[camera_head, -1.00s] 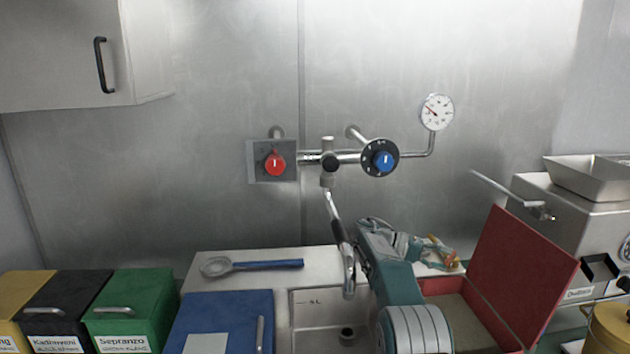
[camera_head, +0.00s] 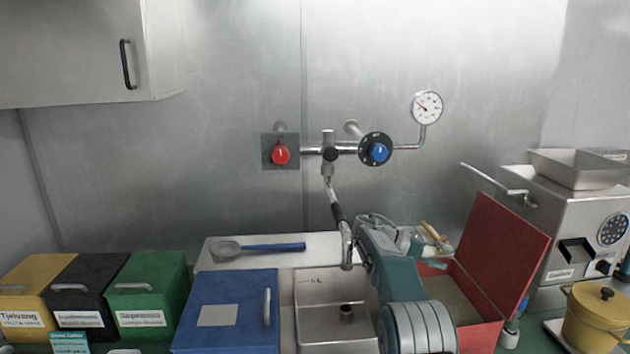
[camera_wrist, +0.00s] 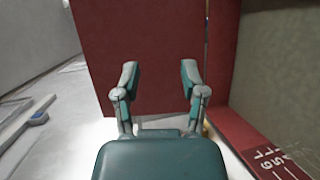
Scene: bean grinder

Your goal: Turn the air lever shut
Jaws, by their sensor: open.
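I cannot tell which part is the air lever. A long metal lever (camera_head: 492,182) also sticks out left from the steel machine at the right. My gripper (camera_wrist: 159,80) is open and empty in the wrist view, its two fingers apart in front of the red box's upright lid (camera_wrist: 160,45). In the head view my gripper (camera_head: 425,238) is partly hidden by my arm, well below the wall pipe.
A pressure gauge (camera_head: 426,107) ends the pipe. The open red box (camera_head: 507,250) stands right of my arm, beside the steel machine (camera_head: 570,225) and a yellow pot (camera_head: 597,314). The wall front is clear.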

